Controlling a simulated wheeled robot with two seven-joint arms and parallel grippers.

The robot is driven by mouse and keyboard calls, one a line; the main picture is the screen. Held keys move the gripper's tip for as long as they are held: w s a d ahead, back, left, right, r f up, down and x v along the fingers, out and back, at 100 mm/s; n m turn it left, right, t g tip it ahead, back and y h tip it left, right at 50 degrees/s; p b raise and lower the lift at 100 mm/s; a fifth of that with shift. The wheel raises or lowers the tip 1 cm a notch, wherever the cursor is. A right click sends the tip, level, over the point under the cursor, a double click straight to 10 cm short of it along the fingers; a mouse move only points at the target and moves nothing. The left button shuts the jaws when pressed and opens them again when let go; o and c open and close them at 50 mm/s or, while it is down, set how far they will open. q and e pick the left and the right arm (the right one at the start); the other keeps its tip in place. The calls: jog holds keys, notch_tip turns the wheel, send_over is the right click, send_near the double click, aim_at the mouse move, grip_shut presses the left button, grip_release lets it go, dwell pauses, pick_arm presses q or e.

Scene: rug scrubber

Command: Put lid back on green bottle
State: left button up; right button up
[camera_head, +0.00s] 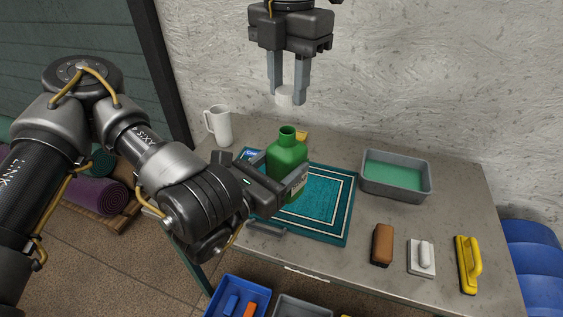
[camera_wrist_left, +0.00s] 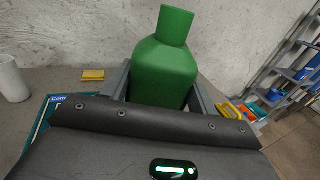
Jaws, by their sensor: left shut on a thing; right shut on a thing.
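The green bottle (camera_head: 287,151) stands upright on the teal rug and has an open neck. My left gripper (camera_head: 288,183) is shut on the bottle's body, with a finger on each side. The bottle (camera_wrist_left: 168,65) also shows between the fingers in the left wrist view. My right gripper (camera_head: 287,92) hangs pointing down above the bottle and is shut on the white lid (camera_head: 285,98). The lid is above the bottle neck and apart from it.
The teal rug (camera_head: 335,225) lies on the grey table (camera_head: 455,195). A white pitcher (camera_head: 220,127) stands at the back left. A grey basin (camera_head: 395,188) with green liquid is to the right. A brown brush (camera_head: 382,244), a white-handled tool (camera_head: 421,258) and a yellow brush (camera_head: 467,265) lie front right.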

aim_at(286, 130)
jog(key=shift+a, duration=0.2)
jog(key=shift+f, duration=0.1)
notch_tip(286, 130, down, 2)
jog(key=shift+d+f, duration=0.1)
jog(key=shift+d, duration=0.05)
jog(key=shift+f, duration=0.8)
dwell(0.4)
jog(key=shift+f, duration=0.9)
jog(key=shift+f, duration=0.55)
